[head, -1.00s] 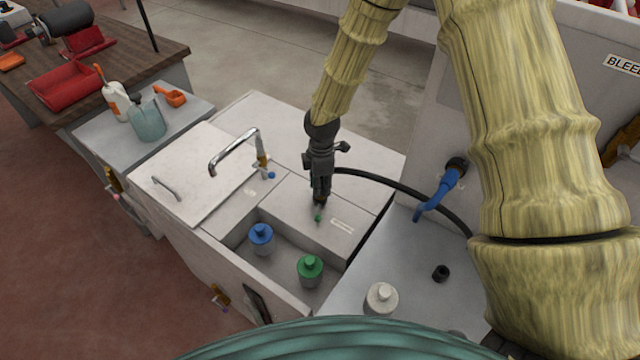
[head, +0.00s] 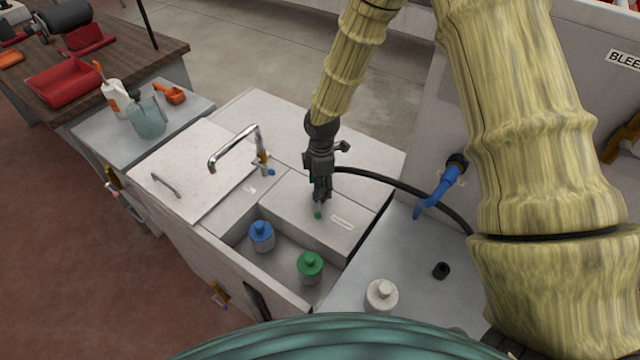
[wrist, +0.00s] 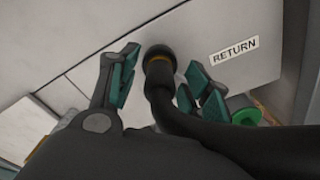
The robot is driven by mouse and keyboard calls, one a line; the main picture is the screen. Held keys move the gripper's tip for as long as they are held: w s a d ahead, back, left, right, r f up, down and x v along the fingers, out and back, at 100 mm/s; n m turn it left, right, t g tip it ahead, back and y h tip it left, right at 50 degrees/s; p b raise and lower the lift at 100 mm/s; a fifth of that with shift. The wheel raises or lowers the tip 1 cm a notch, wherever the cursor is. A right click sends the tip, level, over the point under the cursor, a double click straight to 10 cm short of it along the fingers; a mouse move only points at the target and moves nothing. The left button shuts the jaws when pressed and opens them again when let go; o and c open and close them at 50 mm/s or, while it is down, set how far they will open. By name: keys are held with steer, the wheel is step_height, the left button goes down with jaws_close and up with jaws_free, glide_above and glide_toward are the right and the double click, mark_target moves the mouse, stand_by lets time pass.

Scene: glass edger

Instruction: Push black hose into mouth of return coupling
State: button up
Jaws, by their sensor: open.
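My gripper (head: 319,207) points down at the white box with the RETURN label (wrist: 234,49). In the wrist view its two teal-padded fingers (wrist: 163,62) are open, one on each side of the black hose end, with a gap visible on both sides. The black hose (wrist: 165,105) runs up to a dark round fitting with a brass-coloured ring (wrist: 158,58) at the box face, which looks like the return coupling. The hose end meets this ring; how deep it sits is hidden. In the head view the black hose (head: 385,180) arcs right from my gripper.
A blue-topped bottle (head: 261,236) and a green-topped bottle (head: 310,266) stand in the open basin below. A chrome faucet (head: 235,147) is to the left. A blue valve handle (head: 438,190) and a white-capped bottle (head: 381,295) are to the right.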

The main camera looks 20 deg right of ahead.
step_height(320, 180, up, 12)
stand_by(0.6)
steer(key=shift+d, duration=0.15)
stand_by(0.3)
